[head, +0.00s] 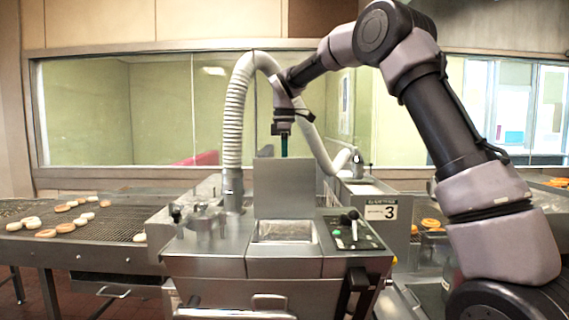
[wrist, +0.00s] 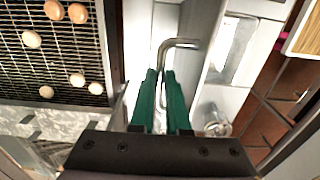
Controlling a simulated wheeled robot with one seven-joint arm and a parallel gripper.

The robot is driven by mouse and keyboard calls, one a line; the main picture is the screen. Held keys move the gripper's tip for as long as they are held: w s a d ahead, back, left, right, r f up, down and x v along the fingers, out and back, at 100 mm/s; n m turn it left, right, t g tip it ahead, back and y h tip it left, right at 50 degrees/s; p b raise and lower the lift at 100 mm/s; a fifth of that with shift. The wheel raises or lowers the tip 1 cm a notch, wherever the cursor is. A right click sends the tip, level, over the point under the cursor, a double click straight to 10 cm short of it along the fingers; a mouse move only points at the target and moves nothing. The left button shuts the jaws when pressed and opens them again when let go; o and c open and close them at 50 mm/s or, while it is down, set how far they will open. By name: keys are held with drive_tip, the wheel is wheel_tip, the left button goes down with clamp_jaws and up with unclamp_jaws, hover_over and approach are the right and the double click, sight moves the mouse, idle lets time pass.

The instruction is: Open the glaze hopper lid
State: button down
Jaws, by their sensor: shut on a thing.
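The glaze hopper (head: 230,268) is a steel box in the middle of the head view. Its lid (head: 285,188) stands upright as a flat plate behind the open rectangular mouth (head: 286,232). My gripper (head: 284,152) points down at the lid's top edge. In the wrist view its green fingers (wrist: 163,80) are closed around a bent metal bar, the lid handle (wrist: 180,43). The part of the handle between the fingers is hidden, and in the head view the handle is too small to make out.
A ribbed white hose (head: 234,120) arches behind the lid, close to my gripper. A control panel (head: 348,233) with a black lever is right of the mouth. A conveyor (head: 100,241) with several doughnuts runs at left. A window (head: 120,110) spans the back wall.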

drive_tip(key=shift+w+f, duration=0.25)
drive_tip(key=shift+w, duration=0.55)
drive_tip(key=shift+w+f, duration=0.25)
drive_tip(key=shift+w, duration=0.5)
drive_tip(key=c, duration=0.7)
unclamp_jaws()
drive_tip(key=shift+d, duration=0.1)
drive_tip(key=shift+r, duration=0.1)
wheel_tip(320, 180, up, 9)
drive_tip(key=shift+f, duration=0.1)
